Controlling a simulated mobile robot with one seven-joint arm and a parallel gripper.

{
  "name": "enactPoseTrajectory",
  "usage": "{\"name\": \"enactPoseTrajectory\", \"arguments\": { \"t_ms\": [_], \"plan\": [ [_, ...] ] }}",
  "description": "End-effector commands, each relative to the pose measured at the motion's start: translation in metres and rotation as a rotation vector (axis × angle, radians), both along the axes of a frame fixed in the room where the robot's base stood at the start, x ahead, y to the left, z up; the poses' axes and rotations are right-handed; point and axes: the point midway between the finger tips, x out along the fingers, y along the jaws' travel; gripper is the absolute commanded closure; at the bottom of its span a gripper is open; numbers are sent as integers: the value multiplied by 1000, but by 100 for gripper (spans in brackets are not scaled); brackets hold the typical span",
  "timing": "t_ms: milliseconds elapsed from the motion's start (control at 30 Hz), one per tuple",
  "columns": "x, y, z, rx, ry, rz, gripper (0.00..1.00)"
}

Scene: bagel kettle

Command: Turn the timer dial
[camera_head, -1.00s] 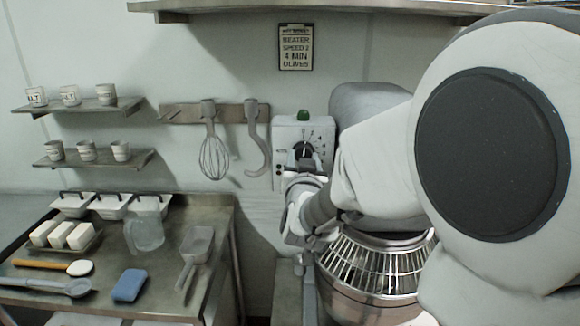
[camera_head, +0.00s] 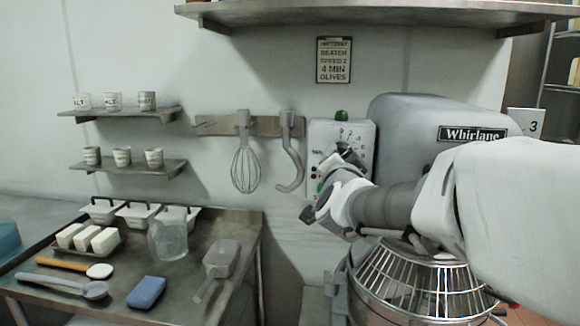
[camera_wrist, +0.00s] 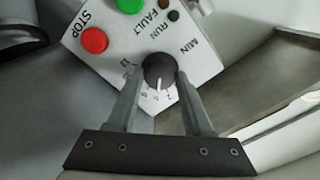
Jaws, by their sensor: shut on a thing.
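The timer dial (camera_wrist: 159,70) is a dark round knob with a white pointer mark, on a light control panel (camera_wrist: 205,60). The mark points toward the bottom of the wrist view, among the printed numbers. My gripper (camera_wrist: 159,78) has one finger on each side of the dial and is shut on it. In the head view the panel (camera_head: 365,140) stands at the wall beside the mixer, and my gripper (camera_head: 345,158) covers the dial there.
A red stop button (camera_wrist: 94,40) and a green button (camera_wrist: 130,4) sit close to the dial. The grey mixer (camera_head: 410,120) with a wire-guarded bowl (camera_head: 410,285) stands right of the panel. A whisk (camera_head: 245,165) and a hook (camera_head: 290,150) hang at left.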

Motion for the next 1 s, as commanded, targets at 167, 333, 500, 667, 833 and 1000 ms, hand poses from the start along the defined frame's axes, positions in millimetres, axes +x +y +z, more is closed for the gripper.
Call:
{"name": "enactPoseTrajectory", "arguments": {
  "t_ms": [167, 333, 500, 667, 833, 1000],
  "plan": [
    [0, 0, 0, 20, -3, 1, 100],
    [0, 0, 0, 23, -4, 1, 100],
    [0, 0, 0, 22, -4, 1, 100],
    [0, 0, 0, 22, -4, 1, 24],
    [0, 0, 0, 22, -4, 0, 19],
    [-1, 0, 0, 22, -4, 0, 19]
  ]
}}
